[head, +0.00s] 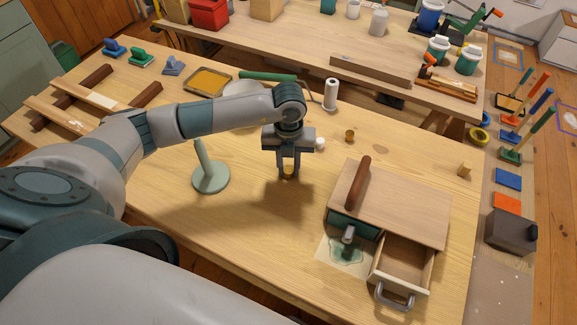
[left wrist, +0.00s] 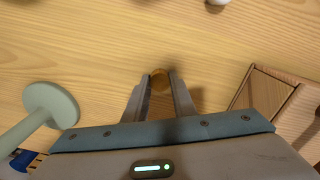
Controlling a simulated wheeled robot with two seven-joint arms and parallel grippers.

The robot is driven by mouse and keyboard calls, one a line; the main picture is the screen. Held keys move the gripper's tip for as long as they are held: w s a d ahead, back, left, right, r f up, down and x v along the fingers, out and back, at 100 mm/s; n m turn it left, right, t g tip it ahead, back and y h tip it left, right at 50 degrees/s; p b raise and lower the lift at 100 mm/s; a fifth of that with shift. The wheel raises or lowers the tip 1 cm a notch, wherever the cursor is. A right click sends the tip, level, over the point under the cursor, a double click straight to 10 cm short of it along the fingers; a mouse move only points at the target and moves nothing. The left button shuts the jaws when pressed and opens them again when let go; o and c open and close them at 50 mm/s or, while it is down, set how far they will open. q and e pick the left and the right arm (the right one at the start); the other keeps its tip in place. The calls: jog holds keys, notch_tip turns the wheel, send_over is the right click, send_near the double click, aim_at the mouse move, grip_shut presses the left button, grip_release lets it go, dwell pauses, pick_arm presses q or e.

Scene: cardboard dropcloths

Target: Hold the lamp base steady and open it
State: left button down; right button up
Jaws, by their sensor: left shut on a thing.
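A pale green lamp-like stand has a round base (head: 210,177) on the table, left of my left gripper. Its stem rises behind my arm, which hides the top; the base also shows in the left wrist view (left wrist: 52,104). My left gripper (head: 288,174) points down and is shut on a small brass-coloured round piece (left wrist: 159,79), held between the fingertips. The gripper is apart from the green base. Whether the piece touches the table is hard to tell. My right gripper is not in view.
A wooden drawer box (head: 410,205) stands at the right, one drawer (head: 402,262) pulled out. A brown cylinder (head: 358,183) lies on top.

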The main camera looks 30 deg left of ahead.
aim_at(289, 169)
pick_arm(q)
jog(key=c, duration=1.5)
grip_release()
jog(key=shift+f, duration=0.1)
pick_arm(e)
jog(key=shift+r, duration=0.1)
pick_arm(q)
jog(key=shift+r, duration=0.3)
jog(key=shift+w+r, duration=0.1)
jog(key=shift+r, duration=0.15)
notch_tip(289, 169, up, 11)
jog(key=shift+r+b, duration=0.15)
jog(key=shift+b, duration=0.95)
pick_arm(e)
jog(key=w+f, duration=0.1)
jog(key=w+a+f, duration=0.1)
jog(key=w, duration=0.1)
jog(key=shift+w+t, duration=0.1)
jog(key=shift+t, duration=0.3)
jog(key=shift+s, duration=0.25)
